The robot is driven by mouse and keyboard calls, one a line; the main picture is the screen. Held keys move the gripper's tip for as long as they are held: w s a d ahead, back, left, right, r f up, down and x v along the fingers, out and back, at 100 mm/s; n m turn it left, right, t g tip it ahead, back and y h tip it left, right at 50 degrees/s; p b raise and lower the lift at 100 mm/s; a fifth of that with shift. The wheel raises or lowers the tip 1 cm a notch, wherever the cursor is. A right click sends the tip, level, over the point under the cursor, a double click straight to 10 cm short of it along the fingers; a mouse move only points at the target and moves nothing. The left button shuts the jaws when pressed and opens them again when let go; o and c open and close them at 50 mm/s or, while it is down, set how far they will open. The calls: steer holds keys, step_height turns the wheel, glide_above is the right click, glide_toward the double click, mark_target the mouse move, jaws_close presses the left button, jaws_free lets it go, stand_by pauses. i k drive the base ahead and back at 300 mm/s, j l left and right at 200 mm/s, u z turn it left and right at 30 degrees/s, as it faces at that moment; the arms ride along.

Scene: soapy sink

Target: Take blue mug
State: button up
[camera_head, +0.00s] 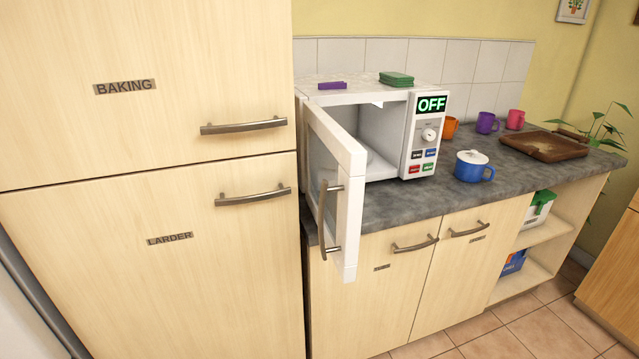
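A blue mug (468,174) stands upright on the grey counter, just right of the microwave. My gripper does not show in this view.
The microwave (428,140) reads OFF, and its open door (348,200) sticks out past the counter's front edge. Orange (450,128), purple (486,122) and pink (515,119) mugs stand behind. A brown tray (545,148) lies right. The counter (400,198) before the microwave is clear.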

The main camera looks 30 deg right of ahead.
mark_target(469, 173)
steer(key=z, duration=1.25)
